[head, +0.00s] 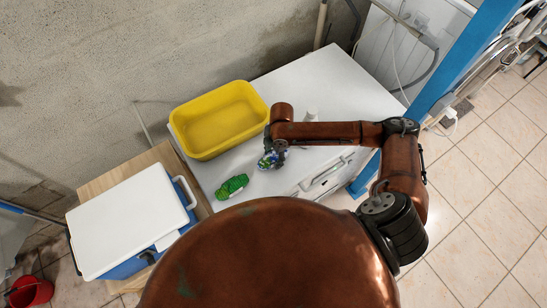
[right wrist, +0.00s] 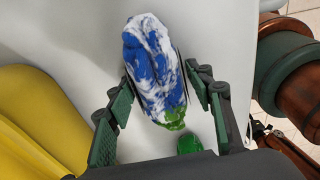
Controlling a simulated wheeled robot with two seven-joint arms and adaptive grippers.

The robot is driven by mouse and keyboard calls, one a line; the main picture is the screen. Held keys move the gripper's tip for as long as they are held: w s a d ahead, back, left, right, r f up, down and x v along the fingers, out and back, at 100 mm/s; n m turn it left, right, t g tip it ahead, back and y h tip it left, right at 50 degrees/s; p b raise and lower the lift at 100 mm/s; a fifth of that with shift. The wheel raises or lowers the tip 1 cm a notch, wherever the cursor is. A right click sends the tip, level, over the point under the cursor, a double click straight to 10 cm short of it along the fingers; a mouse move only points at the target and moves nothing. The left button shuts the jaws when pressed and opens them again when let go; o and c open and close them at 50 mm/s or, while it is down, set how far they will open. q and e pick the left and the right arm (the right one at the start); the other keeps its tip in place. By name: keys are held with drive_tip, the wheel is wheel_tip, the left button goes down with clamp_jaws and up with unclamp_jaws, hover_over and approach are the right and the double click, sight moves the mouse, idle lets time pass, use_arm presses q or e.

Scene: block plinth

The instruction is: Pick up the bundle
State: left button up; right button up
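A blue and white bundle with a green end (right wrist: 152,62) lies between the two fingers of my right gripper (right wrist: 162,84) in the right wrist view. The fingers run along both its long sides, and I cannot tell whether they press on it. In the head view the bundle (head: 266,161) shows at the front part of the white worktop, partly covered by my right gripper (head: 274,154). I cannot tell whether it touches the worktop. My left gripper is not in view.
A green lump (head: 231,187) lies on the white worktop (head: 330,85), left of the bundle. A yellow bin (head: 178,112) stands behind it. A cooler box with a white lid (head: 125,220) is at the left.

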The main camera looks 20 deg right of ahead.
drive_tip(key=c, duration=0.9)
drive_tip(key=shift+c, duration=0.3)
drive_tip(key=shift+r, duration=0.15)
